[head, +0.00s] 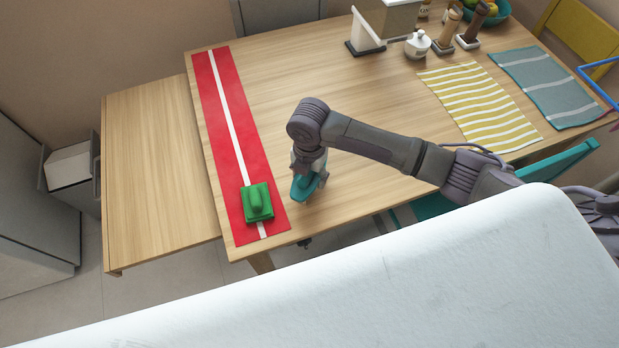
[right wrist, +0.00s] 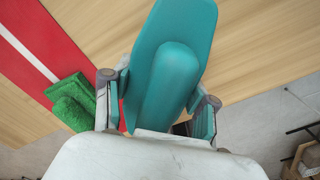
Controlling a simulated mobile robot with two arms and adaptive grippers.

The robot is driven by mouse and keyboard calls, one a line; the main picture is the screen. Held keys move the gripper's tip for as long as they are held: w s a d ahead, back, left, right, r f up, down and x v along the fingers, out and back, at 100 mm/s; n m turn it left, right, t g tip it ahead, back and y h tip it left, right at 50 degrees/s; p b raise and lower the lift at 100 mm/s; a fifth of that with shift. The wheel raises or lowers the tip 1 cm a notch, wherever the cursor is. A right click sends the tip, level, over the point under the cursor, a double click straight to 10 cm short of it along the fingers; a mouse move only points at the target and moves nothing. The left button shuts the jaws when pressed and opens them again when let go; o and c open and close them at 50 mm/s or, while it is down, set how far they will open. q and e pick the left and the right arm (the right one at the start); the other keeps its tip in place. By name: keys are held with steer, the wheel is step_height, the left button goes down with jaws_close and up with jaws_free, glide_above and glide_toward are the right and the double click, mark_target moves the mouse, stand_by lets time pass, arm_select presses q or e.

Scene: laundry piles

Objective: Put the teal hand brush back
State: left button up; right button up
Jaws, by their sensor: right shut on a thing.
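The teal hand brush (head: 304,187) is in my right gripper (head: 308,180), over the wooden table just right of the red runner. In the right wrist view the brush (right wrist: 172,75) fills the upper middle, with the gripper's fingers (right wrist: 158,108) on both sides of its raised handle. Whether the brush touches the table cannot be told. My left gripper does not show.
A green brush-like block (head: 258,202) sits on the near end of the red runner (head: 226,120), which has a white stripe. A yellow striped cloth (head: 478,105) and a grey-teal cloth (head: 545,85) lie at the right. A white pot (head: 417,45) stands at the back. The table's middle (head: 290,70) is clear.

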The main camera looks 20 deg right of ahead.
steer(key=shift+f, duration=1.2)
steer(key=o, duration=1.1)
steer(key=shift+f, duration=0.1)
step_height(320, 180, up, 12)
steer(key=shift+r, duration=0.15)
